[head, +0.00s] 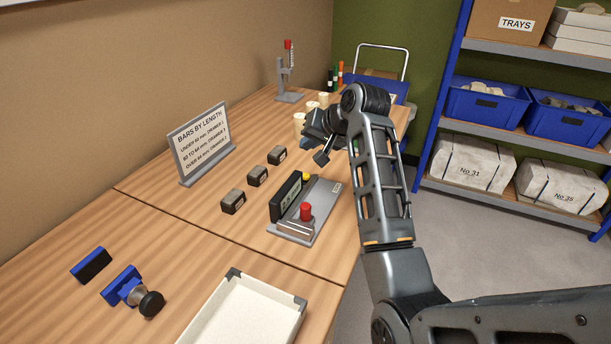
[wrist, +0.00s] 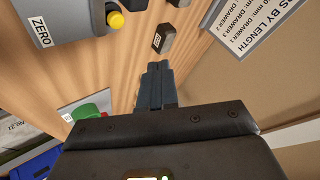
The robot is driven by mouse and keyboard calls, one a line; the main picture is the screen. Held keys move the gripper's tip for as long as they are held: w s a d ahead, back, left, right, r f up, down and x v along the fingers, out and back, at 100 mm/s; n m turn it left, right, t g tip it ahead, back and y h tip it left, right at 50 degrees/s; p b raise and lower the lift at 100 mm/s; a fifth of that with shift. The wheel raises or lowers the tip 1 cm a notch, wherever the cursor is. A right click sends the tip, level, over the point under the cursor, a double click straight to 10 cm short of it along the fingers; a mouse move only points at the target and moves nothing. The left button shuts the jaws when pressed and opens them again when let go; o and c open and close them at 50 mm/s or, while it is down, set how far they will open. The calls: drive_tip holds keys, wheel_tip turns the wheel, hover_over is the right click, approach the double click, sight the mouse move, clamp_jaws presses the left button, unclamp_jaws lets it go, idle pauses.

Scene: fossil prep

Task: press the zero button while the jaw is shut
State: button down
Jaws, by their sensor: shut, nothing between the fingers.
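The measuring device (head: 322,210) is a grey plate with an upright dark display (head: 286,196) on the table. The yellow button (head: 306,176) is at its far end and a red knob (head: 305,211) at its near end. In the wrist view the yellow button (wrist: 115,19) and a ZERO label (wrist: 41,32) show at the upper left. I cannot tell whether the device's jaw is shut. My gripper (head: 321,158) is shut and empty, beyond the button in the head view and apart from it. Its fingers also show in the wrist view (wrist: 157,68).
Three dark blocks (head: 233,201) stand in a row left of the device. A sign (head: 202,144) stands behind them. Cups (head: 299,119) and a red-topped stand (head: 289,97) are farther back.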

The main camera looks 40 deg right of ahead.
drive_tip(key=b, duration=0.3)
hover_over(306, 176)
drive_tip(key=f, duration=0.4)
drive_tip(key=shift+s+d, duration=0.25)
drive_tip(key=shift+f, duration=1)
idle(0.6)
drive_tip(key=shift+f, duration=0.4)
drive_tip(key=shift+f, duration=0.5)
idle(0.9)
drive_tip(key=shift+r+p, duration=0.8)
drive_tip(key=shift+r, duration=0.15)
